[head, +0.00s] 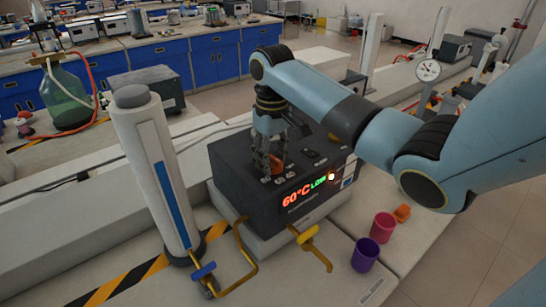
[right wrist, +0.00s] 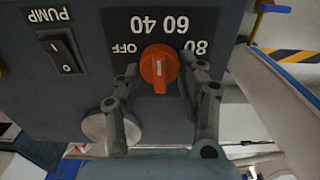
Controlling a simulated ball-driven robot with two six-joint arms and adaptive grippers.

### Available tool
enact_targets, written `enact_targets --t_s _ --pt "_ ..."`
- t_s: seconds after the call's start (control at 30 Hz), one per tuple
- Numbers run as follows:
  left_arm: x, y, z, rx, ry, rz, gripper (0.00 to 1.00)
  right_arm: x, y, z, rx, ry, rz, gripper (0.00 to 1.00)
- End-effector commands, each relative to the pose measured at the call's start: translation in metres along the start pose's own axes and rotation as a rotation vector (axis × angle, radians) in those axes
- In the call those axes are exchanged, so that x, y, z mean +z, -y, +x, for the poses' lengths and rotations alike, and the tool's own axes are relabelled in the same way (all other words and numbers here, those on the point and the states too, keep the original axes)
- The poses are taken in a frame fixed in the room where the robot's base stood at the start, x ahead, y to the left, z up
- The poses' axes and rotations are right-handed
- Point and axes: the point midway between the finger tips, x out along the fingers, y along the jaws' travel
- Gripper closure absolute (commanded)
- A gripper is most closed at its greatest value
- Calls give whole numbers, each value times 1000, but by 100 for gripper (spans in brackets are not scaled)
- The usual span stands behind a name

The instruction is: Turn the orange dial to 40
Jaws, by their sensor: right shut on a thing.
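The orange dial (head: 276,163) is on the top panel of a dark box (head: 235,185) whose front display shows 60°C in red, with a small green word beside it. In the right wrist view the round orange dial (right wrist: 159,66) has a white mark, and the labels OFF, 40, 60 and 80 around it appear upside down. My right gripper (head: 268,160) reaches down from above, its fingers (right wrist: 160,84) on either side of the dial, shut on it. Which label the dial points at is hard to tell. My left gripper is out of view.
A PUMP switch (right wrist: 62,52) is beside the dial. A tall white column (head: 150,165) stands left of the box, with yellow pipes (head: 310,240) in front. A pink cup (head: 382,227), a purple cup (head: 365,254) and an orange piece (head: 402,212) stand at the right.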

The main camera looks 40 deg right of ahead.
Motion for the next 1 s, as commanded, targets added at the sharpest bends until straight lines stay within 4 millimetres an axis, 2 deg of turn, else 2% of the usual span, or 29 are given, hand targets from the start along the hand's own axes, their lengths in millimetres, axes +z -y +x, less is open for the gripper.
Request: enact_targets --t_s 0.2,0.5,1.0 --pt "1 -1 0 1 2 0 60 0 1 0 0 -2 -166 93" --pt "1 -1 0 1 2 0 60 0 3 0 0 -3 -314 93" --pt "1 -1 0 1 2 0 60 0 3 -1 0 -3 -362 93"
